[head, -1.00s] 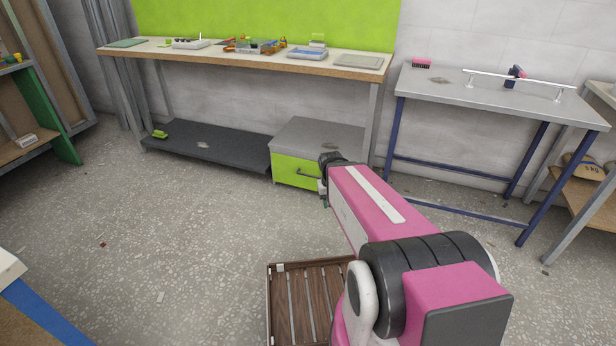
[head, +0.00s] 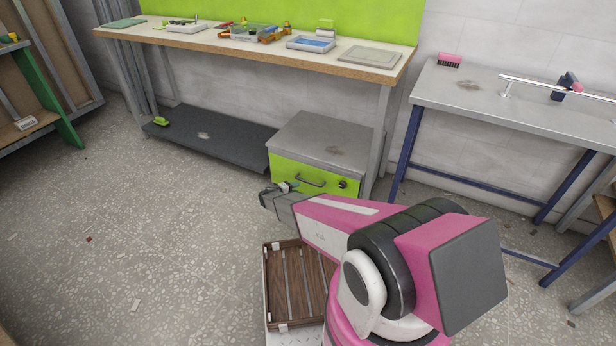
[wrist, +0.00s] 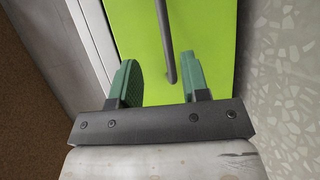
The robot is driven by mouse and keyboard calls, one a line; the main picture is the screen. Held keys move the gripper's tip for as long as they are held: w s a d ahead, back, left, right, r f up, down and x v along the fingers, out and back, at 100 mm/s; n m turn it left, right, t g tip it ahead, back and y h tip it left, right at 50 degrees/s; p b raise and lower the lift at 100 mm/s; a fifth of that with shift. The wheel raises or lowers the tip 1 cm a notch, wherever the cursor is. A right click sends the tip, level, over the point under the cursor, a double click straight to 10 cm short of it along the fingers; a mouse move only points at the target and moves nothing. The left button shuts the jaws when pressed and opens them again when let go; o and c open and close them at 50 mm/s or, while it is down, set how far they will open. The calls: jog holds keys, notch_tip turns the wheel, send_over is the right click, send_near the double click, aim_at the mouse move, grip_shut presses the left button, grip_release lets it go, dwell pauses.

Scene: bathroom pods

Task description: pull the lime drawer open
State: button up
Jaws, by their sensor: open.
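The lime drawer (head: 292,172) is the front of a grey-topped cabinet (head: 322,138) under the workbench, and it looks shut. It has a dark bar handle (head: 311,181) and a round dark lock or knob (head: 342,184) to the right of the handle. In the wrist view the lime front (wrist: 210,38) fills the middle, with the handle bar (wrist: 165,40) running down between the fingers' lines. My gripper (wrist: 160,82) is open, its two green fingers apart with nothing between them but the handle's end beyond. In the head view my gripper (head: 275,190) is in front of the drawer's left part.
A slatted wooden crate (head: 297,285) is below my arm. A low dark shelf (head: 215,140) lies left of the cabinet, and a bench leg (head: 380,140) stands at its right. The blue-legged table (head: 510,100) is further right.

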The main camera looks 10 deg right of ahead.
aim_at(308, 182)
jog(key=shift+n+t, duration=0.3)
jog(key=x, duration=0.3)
jog(key=w+x, duration=0.1)
jog(key=x, duration=0.3)
jog(key=a+f+x, duration=0.1)
jog(key=x, duration=0.3)
jog(key=shift+w+a, duration=0.1)
jog(key=shift+w, duration=0.05)
grip_shut()
